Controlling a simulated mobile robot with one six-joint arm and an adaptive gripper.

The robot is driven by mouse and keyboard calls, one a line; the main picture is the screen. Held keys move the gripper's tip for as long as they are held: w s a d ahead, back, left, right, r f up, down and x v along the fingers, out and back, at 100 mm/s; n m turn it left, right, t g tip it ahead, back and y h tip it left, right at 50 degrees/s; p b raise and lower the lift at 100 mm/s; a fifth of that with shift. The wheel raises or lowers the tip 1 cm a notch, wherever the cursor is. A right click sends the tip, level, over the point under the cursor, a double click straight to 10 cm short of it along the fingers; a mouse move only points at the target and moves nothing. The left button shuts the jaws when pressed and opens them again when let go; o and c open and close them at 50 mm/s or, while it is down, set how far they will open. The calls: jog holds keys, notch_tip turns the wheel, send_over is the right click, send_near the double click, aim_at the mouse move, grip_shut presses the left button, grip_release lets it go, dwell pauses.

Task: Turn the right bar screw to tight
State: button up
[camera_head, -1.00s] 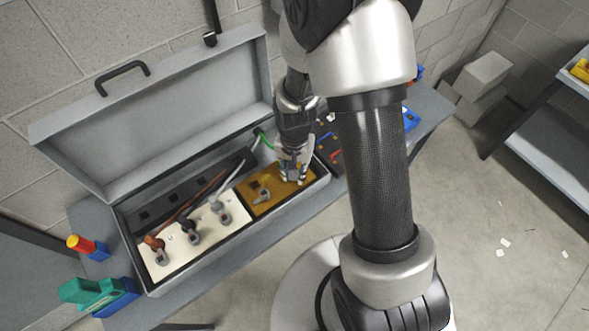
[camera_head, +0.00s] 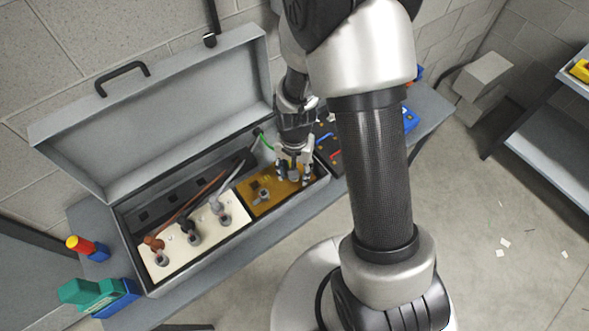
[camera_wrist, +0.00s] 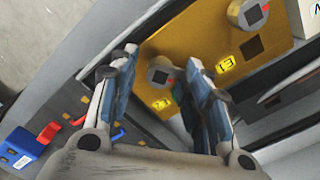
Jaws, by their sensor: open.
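The brass bar (camera_head: 252,207) lies in the right part of the open grey case. It carries two round grey screws with dark square sockets. The right bar screw (camera_wrist: 160,73) shows between my fingers in the wrist view, with a small red mark at its edge. In the head view my gripper covers it. The left bar screw (camera_head: 264,195) is clear of my gripper and also shows in the wrist view (camera_wrist: 249,15). My gripper (camera_head: 294,177) is open, pointing down over the right end of the bar. I cannot tell whether its fingertips touch the screw.
The raised case lid (camera_head: 160,110) stands behind. A pale panel (camera_head: 205,243) with several cable terminals lies left of the bar. A green cable (camera_head: 266,140) runs behind my gripper. A dark board with red and blue parts (camera_wrist: 47,133) lies beyond the case's right end.

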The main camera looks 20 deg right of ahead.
notch_tip(320, 180, up, 8)
dwell(0.5)
